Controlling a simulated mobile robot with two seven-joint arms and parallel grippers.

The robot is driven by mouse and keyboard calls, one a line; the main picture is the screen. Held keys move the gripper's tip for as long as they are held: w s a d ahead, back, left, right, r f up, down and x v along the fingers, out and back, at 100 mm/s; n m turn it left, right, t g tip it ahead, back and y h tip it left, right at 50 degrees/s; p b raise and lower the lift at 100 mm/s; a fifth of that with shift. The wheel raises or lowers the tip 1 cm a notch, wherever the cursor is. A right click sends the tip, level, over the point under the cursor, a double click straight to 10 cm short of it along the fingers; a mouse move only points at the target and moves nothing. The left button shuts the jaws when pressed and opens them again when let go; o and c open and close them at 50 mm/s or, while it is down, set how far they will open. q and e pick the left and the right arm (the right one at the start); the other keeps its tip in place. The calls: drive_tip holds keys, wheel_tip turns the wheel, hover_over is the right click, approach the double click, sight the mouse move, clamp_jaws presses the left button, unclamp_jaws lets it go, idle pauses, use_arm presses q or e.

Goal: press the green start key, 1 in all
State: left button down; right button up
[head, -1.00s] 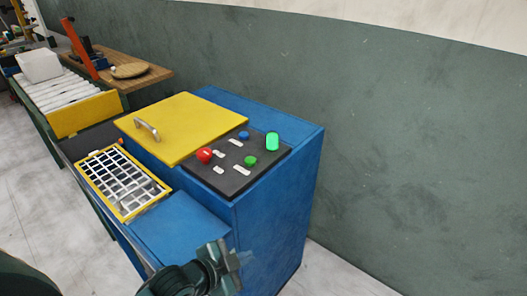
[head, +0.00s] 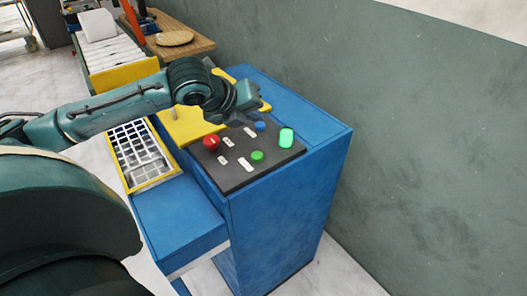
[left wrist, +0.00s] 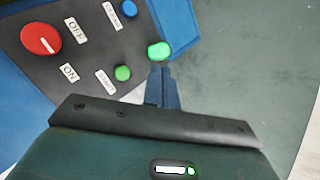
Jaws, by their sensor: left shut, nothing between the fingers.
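The green start key (head: 257,156) is a small round green button on the dark control panel (head: 231,180) of the blue press; it also shows in the left wrist view (left wrist: 122,73), beside a white label. My left gripper (head: 257,101) is shut and empty, above the far side of the panel, apart from the key. In the left wrist view its closed fingertips (left wrist: 160,68) point at the foot of a bright green lamp (left wrist: 159,51), to the right of the key. Whether they touch the lamp cannot be told. My right gripper is not in view.
The panel also carries a red knob (head: 211,142), a blue button (head: 260,126) and white labels. A yellow lid (head: 180,126), partly hidden by my left arm, lies behind it. A yellow-framed grid (head: 152,182) is on the left. A wall stands close on the right.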

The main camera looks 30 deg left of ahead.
sight(254, 158)
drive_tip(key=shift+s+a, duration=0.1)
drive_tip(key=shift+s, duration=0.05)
